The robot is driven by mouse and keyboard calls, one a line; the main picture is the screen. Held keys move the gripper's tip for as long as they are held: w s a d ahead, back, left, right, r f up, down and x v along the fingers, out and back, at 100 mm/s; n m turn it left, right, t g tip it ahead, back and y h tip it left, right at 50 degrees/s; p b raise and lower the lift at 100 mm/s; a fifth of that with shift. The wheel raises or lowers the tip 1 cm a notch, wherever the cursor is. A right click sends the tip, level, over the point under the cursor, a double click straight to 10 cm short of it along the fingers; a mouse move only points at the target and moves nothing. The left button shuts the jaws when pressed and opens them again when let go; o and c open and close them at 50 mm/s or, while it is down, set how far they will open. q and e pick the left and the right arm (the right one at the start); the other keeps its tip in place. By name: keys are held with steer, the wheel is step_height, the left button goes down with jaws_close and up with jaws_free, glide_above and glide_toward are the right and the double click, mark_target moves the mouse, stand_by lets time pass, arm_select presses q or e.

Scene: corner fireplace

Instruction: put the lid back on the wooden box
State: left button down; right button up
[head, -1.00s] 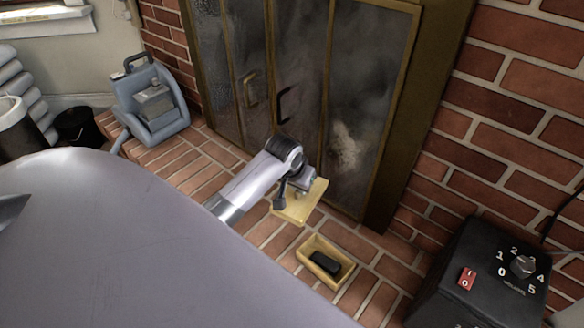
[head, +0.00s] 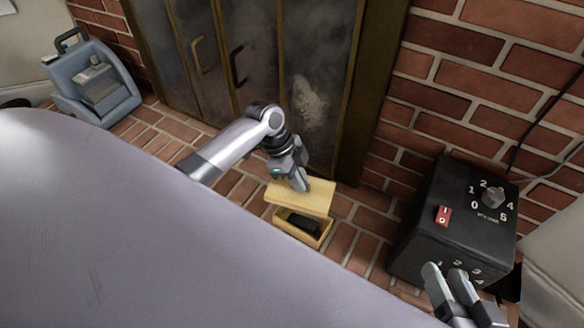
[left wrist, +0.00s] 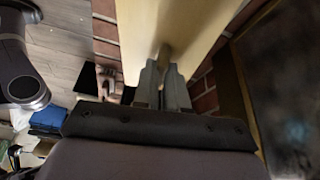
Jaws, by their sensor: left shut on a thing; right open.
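The pale wooden lid (head: 318,197) is held by my left gripper (head: 301,184), which is shut on its small raised handle. The left wrist view shows the lid (left wrist: 195,25) beyond the shut fingers (left wrist: 165,80). The open wooden box (head: 287,229) stands on the brick floor. The lid overlaps the box's far part in the head view; whether they touch cannot be told. A dark object (head: 304,223) lies inside the box, partly hidden. My right gripper (head: 447,272) is open and empty at the lower right, apart from the box.
A black control box (head: 425,230) with a dial and red switch stands right of the wooden box. Glass fireplace doors (head: 310,80) rise behind the lid. A blue-grey container (head: 95,85) stands at the far left. Bare bricks lie between the wooden and black boxes.

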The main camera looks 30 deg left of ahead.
mark_target(303, 195)
arm_select(q)
steer(key=m, duration=0.1)
steer(key=s+d+m+g, duration=0.1)
steer(key=shift+d+f+m, duration=0.2)
steer(key=shift+d+m, duration=0.1)
steer(key=shift+m, duration=0.1)
arm_select(e)
steer(key=shift+a+r, duration=0.1)
steer(key=shift+a, duration=0.15)
steer(key=shift+w, duration=0.1)
arm_select(q)
steer(key=shift+r, duration=0.1)
steer(key=shift+f, duration=0.3)
step_height(303, 195, down, 3)
steer(key=shift+r+b, duration=0.2)
steer(key=shift+b, duration=0.5)
step_height(303, 195, down, 4)
steer(key=shift+r+b, duration=0.1)
steer(key=shift+b, duration=1.15)
arm_select(e)
steer(key=shift+s+d+f+n+t+h, duration=0.2)
steer(key=shift+d+t, duration=0.15)
steer(key=shift+d, duration=0.15)
steer(key=shift+s+d+f+n+t+h, duration=0.1)
steer(key=shift+d+n+t, duration=0.1)
steer(key=shift+d+t, duration=0.25)
